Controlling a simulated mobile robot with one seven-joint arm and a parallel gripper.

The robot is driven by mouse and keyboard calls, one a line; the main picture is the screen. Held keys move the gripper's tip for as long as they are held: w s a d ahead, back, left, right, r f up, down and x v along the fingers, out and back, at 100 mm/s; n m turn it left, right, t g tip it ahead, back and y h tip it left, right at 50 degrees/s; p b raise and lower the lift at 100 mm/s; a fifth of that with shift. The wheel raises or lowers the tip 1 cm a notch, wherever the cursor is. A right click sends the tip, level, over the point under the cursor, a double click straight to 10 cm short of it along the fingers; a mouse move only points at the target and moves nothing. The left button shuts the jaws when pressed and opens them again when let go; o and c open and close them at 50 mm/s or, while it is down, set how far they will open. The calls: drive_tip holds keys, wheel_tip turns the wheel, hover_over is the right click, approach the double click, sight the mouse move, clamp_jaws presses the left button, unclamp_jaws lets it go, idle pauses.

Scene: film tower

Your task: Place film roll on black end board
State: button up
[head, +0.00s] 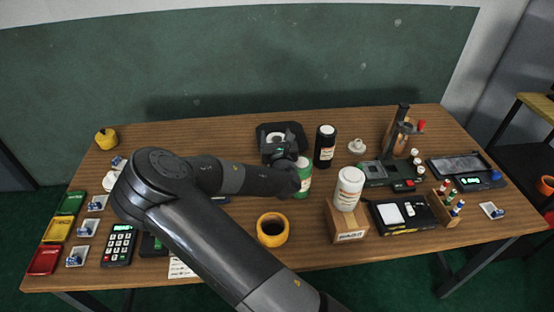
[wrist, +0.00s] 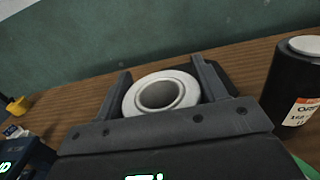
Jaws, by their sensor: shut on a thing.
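The film roll is a white ring with a dark hollow middle; it shows in the wrist view (wrist: 132,103) between the two fingers of my gripper (wrist: 160,70). My gripper is shut on it, with a finger on either side. In the head view my gripper (head: 277,146) is over the black end board (head: 299,131) at the back middle of the table, and the roll (head: 276,136) shows as a small pale ring there. The arm hides part of the board. I cannot tell whether the roll touches the board.
A dark bottle (head: 325,147) stands right of the board. A green bottle (head: 304,178) is close beside my gripper. A white bottle (head: 349,188) stands on a wooden box (head: 347,225). A yellow roll (head: 272,229) lies at the front. A yellow pot (head: 106,139) sits back left.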

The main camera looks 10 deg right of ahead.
clamp_jaws()
idle(0.3)
